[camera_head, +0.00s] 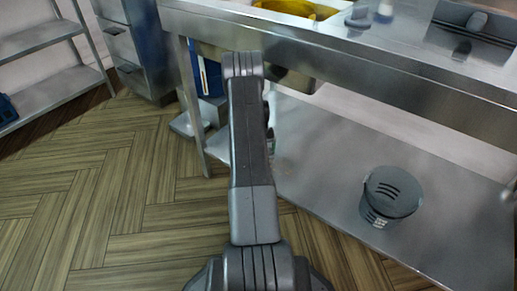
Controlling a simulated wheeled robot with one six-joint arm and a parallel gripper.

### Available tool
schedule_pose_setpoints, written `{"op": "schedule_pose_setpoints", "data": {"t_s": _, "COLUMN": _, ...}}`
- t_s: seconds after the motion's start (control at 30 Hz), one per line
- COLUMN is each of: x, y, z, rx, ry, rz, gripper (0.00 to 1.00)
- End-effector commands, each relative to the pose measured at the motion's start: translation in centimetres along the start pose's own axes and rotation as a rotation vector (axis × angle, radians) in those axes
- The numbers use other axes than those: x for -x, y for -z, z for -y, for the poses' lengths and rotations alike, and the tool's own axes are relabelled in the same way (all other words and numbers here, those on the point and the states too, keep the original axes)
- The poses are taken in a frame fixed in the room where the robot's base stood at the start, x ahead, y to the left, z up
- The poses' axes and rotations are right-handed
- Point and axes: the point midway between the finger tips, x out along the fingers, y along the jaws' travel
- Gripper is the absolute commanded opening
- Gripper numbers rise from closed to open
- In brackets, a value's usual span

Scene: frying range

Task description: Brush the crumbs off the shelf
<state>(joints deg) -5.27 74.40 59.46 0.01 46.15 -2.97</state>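A steel lower shelf (325,155) runs under the worktable on the right. A shelf rack (50,98) with two visible steel levels stands at the far left. I cannot tell which shelf the task means. I can make out no crumbs on either, and no brush is clearly visible. My arm rises through the middle of the view and covers the left part of the lower shelf. My gripper does not show; the arm's visible end is a grey joint in front of the worktable edge.
A grey slotted bucket (390,195) stands on the lower shelf. A drawer cabinet (125,45) stands at the back left. The wooden floor (110,200) at left is clear.

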Motion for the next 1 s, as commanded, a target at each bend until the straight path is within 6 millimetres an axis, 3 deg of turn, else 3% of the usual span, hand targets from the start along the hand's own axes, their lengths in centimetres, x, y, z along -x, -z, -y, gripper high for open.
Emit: {"op": "schedule_pose_setpoints", "data": {"t_s": 1.0, "x": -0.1, "y": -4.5, "z": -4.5, "rx": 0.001, "ry": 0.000, "rz": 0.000, "gripper": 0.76}}
